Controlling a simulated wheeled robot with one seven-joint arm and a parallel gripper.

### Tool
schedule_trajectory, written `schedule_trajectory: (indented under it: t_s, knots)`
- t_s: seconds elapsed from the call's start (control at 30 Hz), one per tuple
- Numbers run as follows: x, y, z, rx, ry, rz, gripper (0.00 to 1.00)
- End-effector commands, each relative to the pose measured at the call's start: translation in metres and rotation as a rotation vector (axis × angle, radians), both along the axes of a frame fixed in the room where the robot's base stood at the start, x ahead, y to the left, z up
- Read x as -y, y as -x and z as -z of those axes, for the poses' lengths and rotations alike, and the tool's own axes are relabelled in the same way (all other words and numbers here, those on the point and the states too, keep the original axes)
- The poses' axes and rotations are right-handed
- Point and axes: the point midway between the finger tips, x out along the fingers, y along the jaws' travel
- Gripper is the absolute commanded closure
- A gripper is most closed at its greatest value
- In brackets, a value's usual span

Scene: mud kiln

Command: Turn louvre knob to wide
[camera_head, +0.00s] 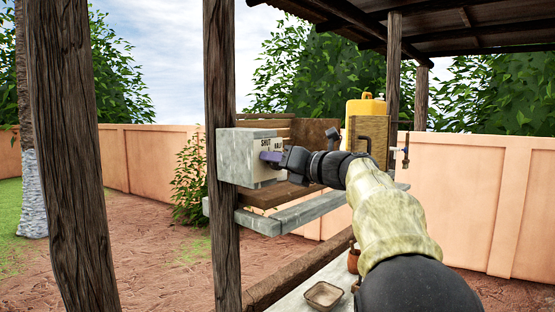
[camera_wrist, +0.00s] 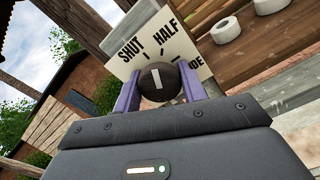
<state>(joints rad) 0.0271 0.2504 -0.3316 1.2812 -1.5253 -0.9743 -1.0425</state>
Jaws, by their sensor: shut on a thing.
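The louvre knob (camera_wrist: 157,84) is dark and round with a white pointer line on its face. It sits on a pale dial plate (camera_wrist: 150,45) that reads SHUT, HALF and a partly covered word ending in "IDE". In the wrist view the pointer line is upright, toward the space between SHUT and HALF. My gripper (camera_wrist: 159,93) has a purple finger on each side of the knob and is shut on it. In the head view my gripper (camera_head: 270,157) reaches the grey box (camera_head: 236,158) that bears the plate, and its fingers hide the knob.
A dark wooden post (camera_head: 221,200) stands beside the box. A grey ledge (camera_head: 265,222) runs below it. A yellow container (camera_head: 364,107) stands behind my arm. A small square dish (camera_head: 323,295) lies on a low pale surface. Two white rings (camera_wrist: 225,30) show near the plate.

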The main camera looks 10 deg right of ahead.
Motion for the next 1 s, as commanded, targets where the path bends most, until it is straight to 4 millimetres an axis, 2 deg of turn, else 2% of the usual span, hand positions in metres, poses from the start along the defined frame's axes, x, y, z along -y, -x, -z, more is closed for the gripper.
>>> schedule_trajectory:
  t_s: [1.0]
  knots:
    - [0.0004, 0.0001, -0.003, -0.552, -0.761, 0.001, 0.81]
